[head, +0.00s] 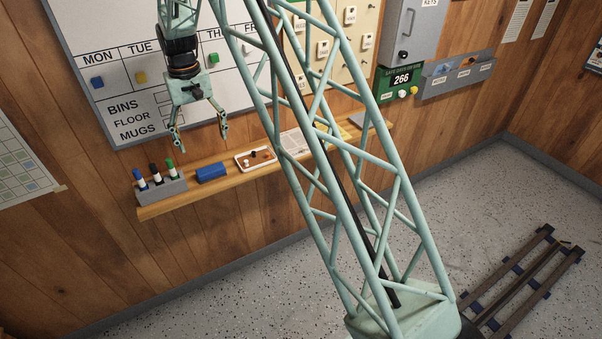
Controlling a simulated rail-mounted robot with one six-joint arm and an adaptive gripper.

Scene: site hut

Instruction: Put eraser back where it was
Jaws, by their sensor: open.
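A blue block, which looks like the eraser (211,172), lies on the wooden wall shelf (221,185) below the whiteboard. It sits between the grey marker holder and a small white tray. My gripper (201,146) hangs in front of the lower part of the whiteboard (90,40), fingers pointing down. It is open and empty. In the picture it is just above the eraser and apart from it. How far it stands out from the wall is hard to tell.
The marker holder (161,192) with blue, black and green markers stands at the shelf's left end. The white tray (255,158) holds small items. Papers lie farther right, partly behind my arm. A grey key cabinet (413,30) and green sign (397,83) hang at right.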

